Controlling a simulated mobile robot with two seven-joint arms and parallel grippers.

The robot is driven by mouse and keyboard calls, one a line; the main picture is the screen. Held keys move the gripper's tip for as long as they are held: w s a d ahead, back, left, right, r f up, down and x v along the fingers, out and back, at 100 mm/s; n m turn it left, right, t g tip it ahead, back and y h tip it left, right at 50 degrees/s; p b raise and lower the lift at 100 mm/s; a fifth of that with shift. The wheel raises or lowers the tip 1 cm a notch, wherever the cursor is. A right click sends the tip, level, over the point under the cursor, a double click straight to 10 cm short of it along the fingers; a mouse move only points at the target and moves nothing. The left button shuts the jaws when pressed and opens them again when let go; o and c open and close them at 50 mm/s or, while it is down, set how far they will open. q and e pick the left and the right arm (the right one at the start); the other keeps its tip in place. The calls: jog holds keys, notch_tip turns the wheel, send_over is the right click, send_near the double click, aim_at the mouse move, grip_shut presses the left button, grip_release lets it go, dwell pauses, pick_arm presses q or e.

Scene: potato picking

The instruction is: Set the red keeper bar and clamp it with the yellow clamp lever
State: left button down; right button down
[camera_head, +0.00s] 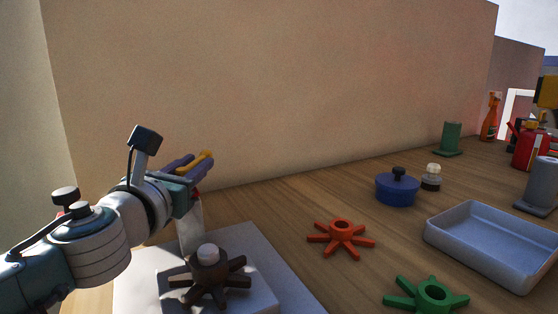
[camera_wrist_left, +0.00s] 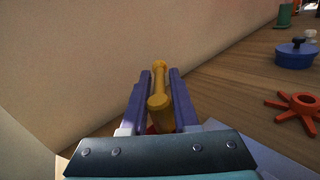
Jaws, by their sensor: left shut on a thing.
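My left gripper (camera_head: 193,166) has purple fingers and is shut on the yellow clamp lever (camera_head: 207,158). In the left wrist view the lever (camera_wrist_left: 158,82) runs lengthwise between the two fingers (camera_wrist_left: 159,88), its near end thick and rounded. They are above a grey upright post (camera_head: 190,230) on a pale block. A small patch of red shows just below the fingers, and also below the lever in the wrist view (camera_wrist_left: 150,130); it may be the keeper bar, but most of it is hidden. My right gripper is not in view.
A dark spoked wheel (camera_head: 205,283) with a pale knob sits on the pale base (camera_head: 262,265). An orange spoked wheel (camera_head: 341,238), a green one (camera_head: 433,296), a blue lidded pot (camera_head: 397,190) and a grey tray (camera_head: 470,250) stand to the right. A wall rises behind.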

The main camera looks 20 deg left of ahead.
pick_arm(q)
jog(key=c, duration=0.9)
grip_release()
jog(key=shift+o, duration=0.2)
jog(key=shift+s, duration=0.1)
jog(key=v, duration=0.9)
jog(key=shift+s+p, duration=0.3)
jog(key=shift+s, duration=0.05)
